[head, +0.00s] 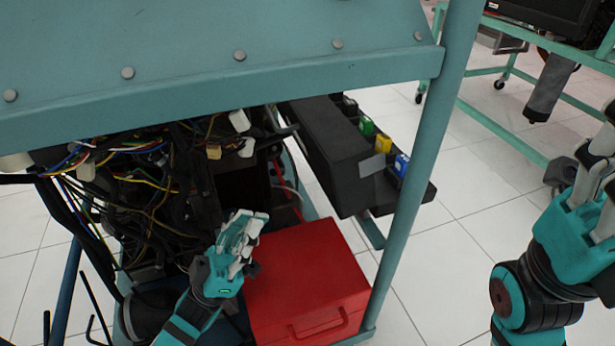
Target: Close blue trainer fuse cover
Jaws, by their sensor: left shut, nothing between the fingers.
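The blue trainer (200,75) fills the upper left of the head view as a blue metal frame with bolts. A long black fuse box (335,150) is fixed at its right side, with green, yellow and blue parts (385,150) showing along its right edge. I cannot clearly tell the fuse cover from the box body. My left gripper (246,232) is shut and empty, left of and below the black box, beside the red box and apart from the fuse parts. My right gripper (592,170) is at the right edge, partly cut off, away from the trainer; its opening is unclear.
A red box (305,280) stands low inside the frame. Tangled wiring (150,190) hangs to the left of my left gripper. Another green wheeled stand (480,130) is at the back right. Tiled floor between is clear.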

